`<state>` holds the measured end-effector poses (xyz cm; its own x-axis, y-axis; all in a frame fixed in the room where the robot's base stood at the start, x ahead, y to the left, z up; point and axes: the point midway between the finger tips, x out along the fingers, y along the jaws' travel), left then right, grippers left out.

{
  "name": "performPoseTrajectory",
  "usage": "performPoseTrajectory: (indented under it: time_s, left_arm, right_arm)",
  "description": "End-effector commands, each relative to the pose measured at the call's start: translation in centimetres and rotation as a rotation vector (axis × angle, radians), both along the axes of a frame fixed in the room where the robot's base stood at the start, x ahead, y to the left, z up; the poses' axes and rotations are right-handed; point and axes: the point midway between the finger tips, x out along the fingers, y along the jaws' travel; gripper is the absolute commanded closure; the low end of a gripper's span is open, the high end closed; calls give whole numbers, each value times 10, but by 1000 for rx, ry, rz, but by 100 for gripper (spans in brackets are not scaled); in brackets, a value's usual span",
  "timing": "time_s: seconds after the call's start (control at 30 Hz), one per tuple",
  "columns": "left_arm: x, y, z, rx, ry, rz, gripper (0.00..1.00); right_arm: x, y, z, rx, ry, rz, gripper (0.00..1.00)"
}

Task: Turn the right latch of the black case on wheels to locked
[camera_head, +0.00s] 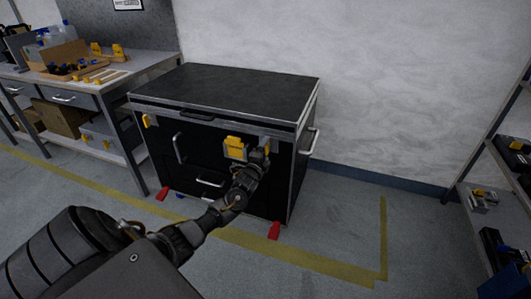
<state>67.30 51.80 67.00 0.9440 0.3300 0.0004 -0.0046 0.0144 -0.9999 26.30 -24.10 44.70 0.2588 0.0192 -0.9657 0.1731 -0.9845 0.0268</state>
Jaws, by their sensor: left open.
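The black case on wheels (225,90) stands against the wall, its front facing me. A small yellow latch (147,120) is at the front's upper left. A small yellowish piece, apparently the right latch (266,142), shows at the upper right, partly hidden by my left gripper. I cannot tell which way it is turned. My left gripper (260,154) is open and right at this piece; whether it touches is unclear. A larger yellow piece in a grey frame (235,147) is just left of the gripper. My right gripper is out of view.
A workbench (70,84) with tools and boxes stands left of the case. A shelf (470,210) with yellow and grey items is at the right edge. Red wheel parts (274,230) stick out at the case's foot. The floor right of the case is clear.

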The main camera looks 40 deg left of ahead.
Motion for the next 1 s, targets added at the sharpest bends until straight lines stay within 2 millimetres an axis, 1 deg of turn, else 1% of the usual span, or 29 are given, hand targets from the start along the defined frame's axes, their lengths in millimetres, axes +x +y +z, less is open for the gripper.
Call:
performPoseTrajectory:
  time_s: [0.07, 0.17, 0.2, 0.23, 0.4, 0.6, 0.8, 1.0]
  left_arm:
    - [-5, -2, 0, 0, 1, -1, 20]
    - [-17, -6, 0, 0, 2, -1, 20]
    - [-24, -9, 1, -1, 2, -2, 20]
    - [-30, -11, 0, -1, 3, -2, 20]
    - [-63, -22, 0, 0, 3, -2, 20]
    - [-91, -32, 0, 0, 1, -1, 20]
    - [-101, -36, 0, 0, 0, -1, 20]
    - [-101, -36, 0, 0, 0, 0, 20]
  right_arm:
    - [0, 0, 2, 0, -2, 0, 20]
    - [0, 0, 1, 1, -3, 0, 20]
    - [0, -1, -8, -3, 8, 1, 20]
    - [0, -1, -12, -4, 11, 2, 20]
    - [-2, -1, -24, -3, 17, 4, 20]
    - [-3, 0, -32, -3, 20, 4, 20]
    - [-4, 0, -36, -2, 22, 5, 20]
    - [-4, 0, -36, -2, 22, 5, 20]
